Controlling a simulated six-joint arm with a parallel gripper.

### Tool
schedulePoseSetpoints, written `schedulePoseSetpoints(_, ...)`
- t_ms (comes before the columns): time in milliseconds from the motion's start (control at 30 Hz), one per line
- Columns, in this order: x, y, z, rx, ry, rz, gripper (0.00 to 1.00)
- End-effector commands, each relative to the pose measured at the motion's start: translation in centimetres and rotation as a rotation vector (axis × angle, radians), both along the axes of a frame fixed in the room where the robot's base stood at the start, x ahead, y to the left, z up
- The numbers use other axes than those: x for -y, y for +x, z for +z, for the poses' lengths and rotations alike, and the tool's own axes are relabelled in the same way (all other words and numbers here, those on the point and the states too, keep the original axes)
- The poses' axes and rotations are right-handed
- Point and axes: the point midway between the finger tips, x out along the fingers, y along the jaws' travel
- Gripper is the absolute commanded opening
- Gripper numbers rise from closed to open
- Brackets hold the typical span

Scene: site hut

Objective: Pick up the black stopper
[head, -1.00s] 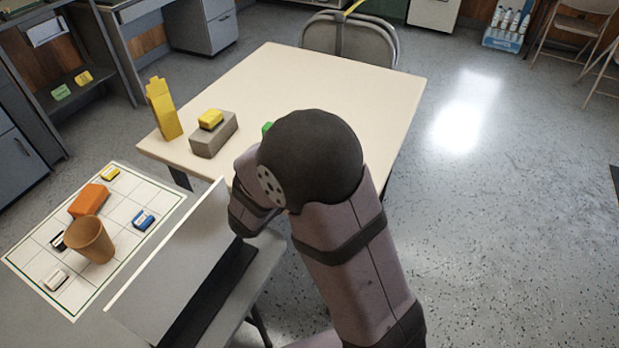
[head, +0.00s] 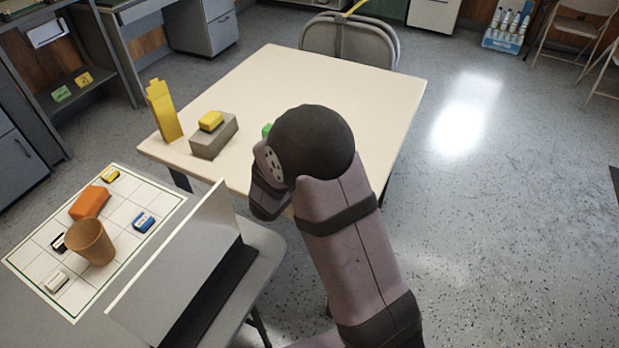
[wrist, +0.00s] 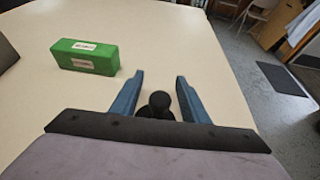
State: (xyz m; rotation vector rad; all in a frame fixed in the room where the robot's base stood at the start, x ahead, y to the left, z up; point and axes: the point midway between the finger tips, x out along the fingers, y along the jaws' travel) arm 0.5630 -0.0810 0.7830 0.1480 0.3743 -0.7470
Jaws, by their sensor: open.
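The black stopper (wrist: 159,102) stands on the cream table in the wrist view, a dark round-topped piece with a wider dark part around its foot. My gripper (wrist: 160,80) is open, with one blue finger to each side of the stopper in the picture. I cannot tell how far above the table the fingertips are. The gripper's body hides the near side of the stopper's foot. In the head view my arm hides both the stopper and the gripper.
A green box (wrist: 85,56) lies left of the gripper on the cream table (head: 330,90). A grey block (head: 213,140) with a yellow piece (head: 211,121) on it and a yellow carton (head: 163,112) stand at the left. A white panel (head: 185,270) stands near a gridded sheet with a brown cup (head: 91,242).

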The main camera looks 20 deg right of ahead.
Motion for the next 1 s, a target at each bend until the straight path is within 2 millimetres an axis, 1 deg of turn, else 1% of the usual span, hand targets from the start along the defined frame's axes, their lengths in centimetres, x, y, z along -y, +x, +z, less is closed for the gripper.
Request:
schedulePoseSetpoints(100, 0.0, 0.0, 0.0, 0.0, 0.0, 0.0, 0.41)
schedulePoseSetpoints(267, 0.0, 0.0, 0.0, 0.001, 0.001, 0.0, 0.03)
schedulePoseSetpoints(300, 0.0, 0.0, 0.0, 0.001, 0.001, 0.0, 0.0)
schedulePoseSetpoints(567, 0.0, 0.0, 0.1, 0.001, 0.0, 0.0, 0.0)
schedulePoseSetpoints(667, 0.0, 0.0, 0.5, 0.004, 0.001, 0.0, 0.0)
schedulePoseSetpoints(767, 0.0, 0.0, 1.5, 0.004, 0.002, -0.001, 0.0)
schedulePoseSetpoints(867, 0.0, 0.0, 2.9, 0.007, 0.001, 0.0, 0.0)
schedulePoseSetpoints(1000, 0.0, 0.0, 5.4, 0.007, 0.002, 0.0, 0.0)
